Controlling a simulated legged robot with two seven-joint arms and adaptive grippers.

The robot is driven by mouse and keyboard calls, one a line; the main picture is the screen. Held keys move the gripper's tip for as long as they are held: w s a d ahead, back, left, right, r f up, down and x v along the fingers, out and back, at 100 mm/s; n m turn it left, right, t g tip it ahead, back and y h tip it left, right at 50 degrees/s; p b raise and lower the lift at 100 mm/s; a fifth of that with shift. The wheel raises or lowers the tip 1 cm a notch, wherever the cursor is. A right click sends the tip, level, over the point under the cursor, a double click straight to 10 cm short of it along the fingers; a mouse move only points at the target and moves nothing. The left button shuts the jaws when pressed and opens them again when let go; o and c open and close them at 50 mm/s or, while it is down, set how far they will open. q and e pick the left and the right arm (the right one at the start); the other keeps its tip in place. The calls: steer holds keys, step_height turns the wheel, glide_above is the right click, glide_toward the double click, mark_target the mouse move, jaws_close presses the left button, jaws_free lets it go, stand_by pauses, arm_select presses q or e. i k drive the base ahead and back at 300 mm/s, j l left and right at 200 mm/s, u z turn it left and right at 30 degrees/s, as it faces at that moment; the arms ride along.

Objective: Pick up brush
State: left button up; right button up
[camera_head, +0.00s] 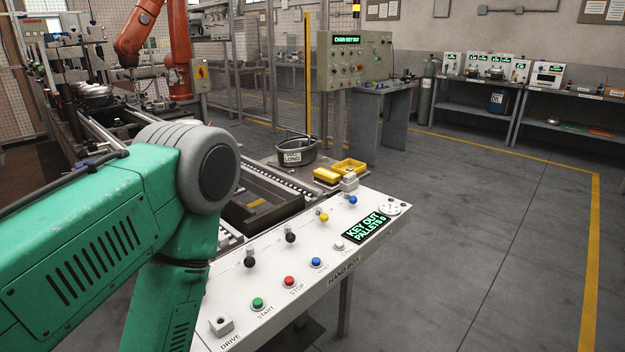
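I cannot make out a brush in the head view. A dark round tub (297,152) with a label reading LONG stands on the bench beyond the control panel; its contents are too small to tell. My green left arm fills the lower left and bends down at a grey joint. It hides part of the panel and the conveyor. Neither my left nor my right gripper shows in the frame.
The white control panel (238,307) has buttons, switches and a green-lit display (367,228). Yellow trays (348,167) sit behind it. A roller conveyor (285,184) runs to the back left, near an orange robot arm (178,45). The floor at right is clear.

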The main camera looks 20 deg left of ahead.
mark_target(327, 177)
steer(key=i+l+u, duration=0.2)
steer(key=u, duration=0.25)
steer(key=i+l+u, duration=0.25)
steer(key=u, duration=0.2)
